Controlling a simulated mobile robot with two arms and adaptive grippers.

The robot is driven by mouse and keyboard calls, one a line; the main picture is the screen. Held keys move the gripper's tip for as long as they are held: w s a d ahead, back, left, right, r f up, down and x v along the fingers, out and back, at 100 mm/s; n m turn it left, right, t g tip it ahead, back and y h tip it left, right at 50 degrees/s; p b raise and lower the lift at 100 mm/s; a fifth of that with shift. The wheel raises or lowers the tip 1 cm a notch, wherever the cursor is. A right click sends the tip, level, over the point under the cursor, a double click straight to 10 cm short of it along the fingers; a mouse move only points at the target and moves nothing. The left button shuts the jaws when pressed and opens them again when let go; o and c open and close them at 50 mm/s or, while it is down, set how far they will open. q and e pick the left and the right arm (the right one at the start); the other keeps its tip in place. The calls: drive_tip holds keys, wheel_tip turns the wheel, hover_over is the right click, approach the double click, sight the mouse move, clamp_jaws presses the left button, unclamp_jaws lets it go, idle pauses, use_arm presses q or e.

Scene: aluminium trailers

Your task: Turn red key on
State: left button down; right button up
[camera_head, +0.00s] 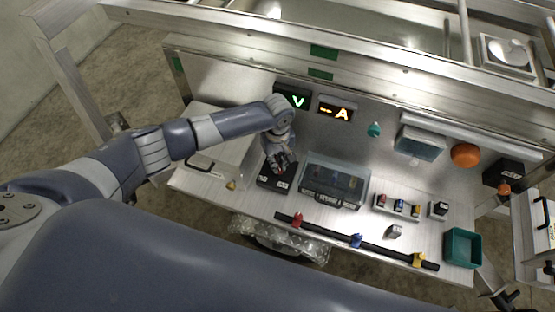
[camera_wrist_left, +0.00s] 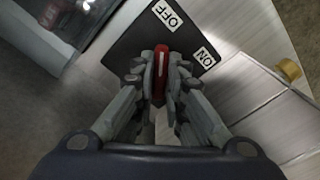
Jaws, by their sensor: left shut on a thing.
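The red key (camera_wrist_left: 160,75) stands on a black switch box (camera_wrist_left: 128,42) with white OFF and ON labels, in the left wrist view. My left gripper (camera_wrist_left: 160,92) is shut on the red key, one finger on each side. In that view the key's visible end points up, toward the side of the OFF label (camera_wrist_left: 169,14); the ON label (camera_wrist_left: 205,58) lies to its right. In the head view the black box (camera_head: 275,182) sits on the metal bench, and my left gripper (camera_head: 281,165) is over it, hiding the key. My right gripper does not show.
A clear-lidded case (camera_head: 335,183) stands just right of the switch box. Two lit displays, V (camera_head: 293,98) and A (camera_head: 337,110), are on the panel behind. A black bar (camera_head: 350,240) with coloured clips lies along the front. A teal bin (camera_head: 462,247) is at the right.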

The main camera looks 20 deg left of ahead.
use_arm(q)
drive_tip(key=m+p, duration=0.2)
drive_tip(key=m, duration=0.1)
drive_tip(key=shift+r, duration=0.15)
drive_tip(key=m+p, duration=0.1)
drive_tip(key=m, duration=0.3)
drive_tip(key=shift+m, duration=0.3)
drive_tip(key=m+p, duration=0.1)
drive_tip(key=m, duration=0.8)
drive_tip(key=shift+m, duration=0.3)
drive_tip(key=c, duration=1.6)
unclamp_jaws()
drive_tip(key=shift+c, duration=0.2)
